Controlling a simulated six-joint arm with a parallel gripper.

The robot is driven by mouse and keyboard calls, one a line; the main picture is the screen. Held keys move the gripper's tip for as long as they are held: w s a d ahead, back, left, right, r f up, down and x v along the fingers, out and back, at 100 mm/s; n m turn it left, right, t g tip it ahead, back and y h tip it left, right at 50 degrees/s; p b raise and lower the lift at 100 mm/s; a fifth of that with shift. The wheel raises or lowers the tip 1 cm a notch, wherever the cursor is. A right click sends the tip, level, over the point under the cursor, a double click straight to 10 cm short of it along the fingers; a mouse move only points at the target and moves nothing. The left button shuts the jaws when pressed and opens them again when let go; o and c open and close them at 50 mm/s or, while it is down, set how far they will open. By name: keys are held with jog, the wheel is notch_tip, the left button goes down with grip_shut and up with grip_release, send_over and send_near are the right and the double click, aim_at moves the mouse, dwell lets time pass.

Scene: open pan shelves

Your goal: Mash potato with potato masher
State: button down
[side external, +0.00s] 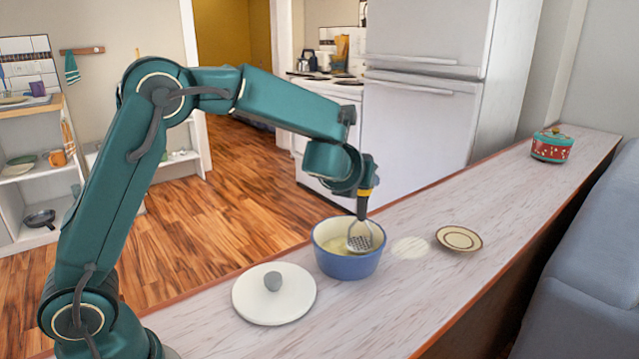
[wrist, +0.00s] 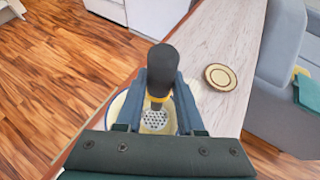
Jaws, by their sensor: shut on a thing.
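A blue bowl (side external: 346,262) with a cream inside stands on the counter, with pale yellowish potato (side external: 338,243) in it. The potato masher (side external: 361,238) has a perforated metal head and a black and yellow handle. My gripper (side external: 366,186) is shut on the masher's handle above the bowl. The masher is close to upright, and its head is inside the bowl; whether it touches the potato I cannot tell. In the wrist view the masher's black handle end (wrist: 161,65) stands between the fingers of my gripper (wrist: 160,88), with the perforated head below. The fingers and palm hide much of the bowl there.
A white lid (side external: 262,300) with a grey knob lies left of the bowl on the narrow counter (side external: 420,300). A small brown-rimmed plate (side external: 459,238) lies to the right. A red pot (side external: 552,146) stands at the far end. The counter between plate and pot is clear.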

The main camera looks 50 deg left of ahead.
jog(key=shift+f, duration=1.35)
jog(key=shift+r, duration=0.1)
jog(key=shift+r, duration=1.3)
jog(key=c, duration=1.2)
grip_release()
grip_shut()
